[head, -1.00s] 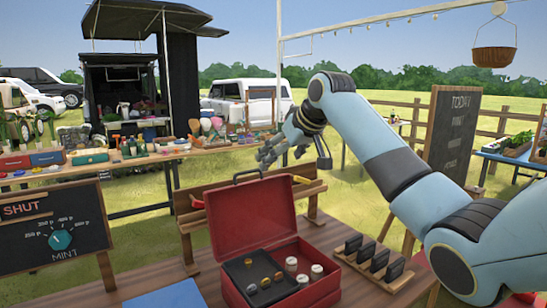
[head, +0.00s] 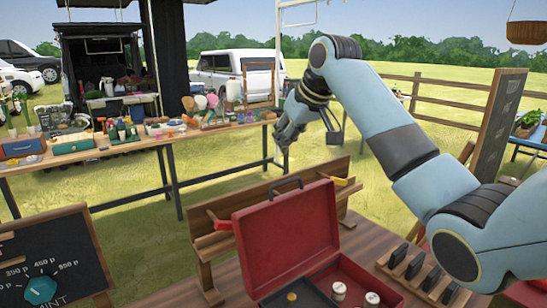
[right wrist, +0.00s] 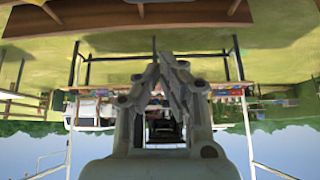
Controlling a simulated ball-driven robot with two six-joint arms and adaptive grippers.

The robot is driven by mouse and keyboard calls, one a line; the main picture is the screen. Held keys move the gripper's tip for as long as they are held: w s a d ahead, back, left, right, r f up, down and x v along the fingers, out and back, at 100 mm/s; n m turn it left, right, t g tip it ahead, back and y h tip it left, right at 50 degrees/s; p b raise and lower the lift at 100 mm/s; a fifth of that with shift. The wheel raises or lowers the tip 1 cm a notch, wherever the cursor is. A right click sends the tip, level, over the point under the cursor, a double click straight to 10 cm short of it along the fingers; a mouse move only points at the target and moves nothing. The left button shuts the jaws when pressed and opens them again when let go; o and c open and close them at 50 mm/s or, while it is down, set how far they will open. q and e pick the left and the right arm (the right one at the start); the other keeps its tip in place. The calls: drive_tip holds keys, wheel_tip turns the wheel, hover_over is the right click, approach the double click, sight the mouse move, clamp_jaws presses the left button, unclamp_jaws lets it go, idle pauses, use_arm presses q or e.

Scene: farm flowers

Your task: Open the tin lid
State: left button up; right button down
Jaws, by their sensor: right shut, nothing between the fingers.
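The red tin (head: 343,266) stands on the wooden table in the head view, cut off by the bottom edge. Its red lid (head: 285,238) stands up, tilted back, so the tin is open. A dark handle is on the lid's upper edge. A dark tray with small round pieces and white-capped pots shows inside. My right gripper (head: 284,143) is shut and empty, in the air above and beyond the lid, apart from it. Its closed fingers also show in the right wrist view (right wrist: 166,62). My left gripper is not in view.
A wooden rack (head: 222,240) stands close behind the lid. A slotted wooden holder with dark pieces (head: 415,268) sits right of the tin, under my right arm. A chalkboard with a dial (head: 42,265) is at the left. A laden stall table (head: 150,147) stands farther back.

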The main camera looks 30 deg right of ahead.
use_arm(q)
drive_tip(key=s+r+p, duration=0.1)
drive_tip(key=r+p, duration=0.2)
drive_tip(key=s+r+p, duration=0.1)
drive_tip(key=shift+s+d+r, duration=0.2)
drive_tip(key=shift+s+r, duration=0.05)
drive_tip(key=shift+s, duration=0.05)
use_arm(e)
wheel_tip(320, 180, down, 8)
drive_tip(key=w, duration=0.1)
drive_tip(key=shift+a, duration=0.15)
drive_tip(key=shift+w+r, duration=0.1)
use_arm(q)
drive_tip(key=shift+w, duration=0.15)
